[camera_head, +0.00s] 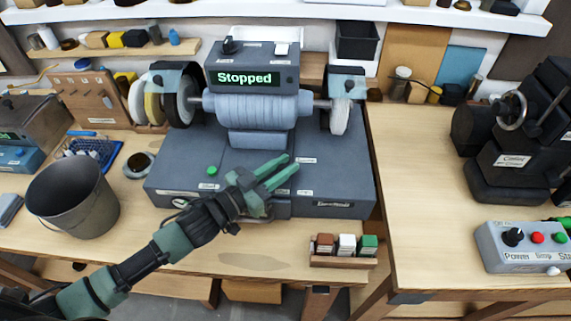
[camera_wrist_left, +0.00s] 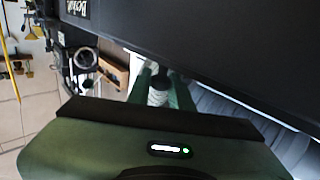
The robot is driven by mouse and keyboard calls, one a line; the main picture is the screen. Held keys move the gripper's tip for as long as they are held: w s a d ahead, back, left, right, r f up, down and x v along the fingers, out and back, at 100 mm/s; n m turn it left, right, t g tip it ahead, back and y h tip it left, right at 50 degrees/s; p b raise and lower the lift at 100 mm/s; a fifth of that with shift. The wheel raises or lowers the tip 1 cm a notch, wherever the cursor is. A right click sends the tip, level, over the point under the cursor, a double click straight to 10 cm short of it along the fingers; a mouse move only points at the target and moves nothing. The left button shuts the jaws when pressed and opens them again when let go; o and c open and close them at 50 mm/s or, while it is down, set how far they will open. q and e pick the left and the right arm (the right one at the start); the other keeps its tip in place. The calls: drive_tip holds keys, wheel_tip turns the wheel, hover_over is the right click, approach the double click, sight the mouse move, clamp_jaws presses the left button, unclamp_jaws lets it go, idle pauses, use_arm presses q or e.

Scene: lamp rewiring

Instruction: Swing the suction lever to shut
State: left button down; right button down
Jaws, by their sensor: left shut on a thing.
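The polishing machine (camera_head: 335,180) stands on the bench in the head view, with its display reading "Stopped". My left gripper (camera_head: 279,172) reaches over the front middle of its grey base, its green fingers pointing away to the right. In the left wrist view the left gripper (camera_wrist_left: 158,88) is shut on a small dark-tipped piece with a pale ribbed part (camera_wrist_left: 157,97), which I take to be the suction lever. In the head view my fingers and hand hide the lever, so its angle cannot be read. My right gripper is not in view.
A grey bucket (camera_head: 72,200) stands left of the machine, with a dark cup (camera_head: 138,164) between. A wooden rack of coloured compound bars (camera_head: 343,260) sits at the front edge. A control box (camera_head: 525,247) is on the right bench. Bare bench lies left of that box.

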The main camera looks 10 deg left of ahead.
use_arm(q)
drive_tip(key=c, duration=1.3)
unclamp_jaws()
drive_tip(key=shift+s+a+f, duration=0.15)
drive_tip(key=shift+s+a, duration=0.2)
drive_tip(key=shift+s, duration=0.05)
drive_tip(key=b+v, duration=0.2)
drive_tip(key=v, duration=0.4)
drive_tip(key=shift+s+a, duration=0.25)
drive_tip(key=shift+s, duration=0.05)
drive_tip(key=shift+s, duration=0.1)
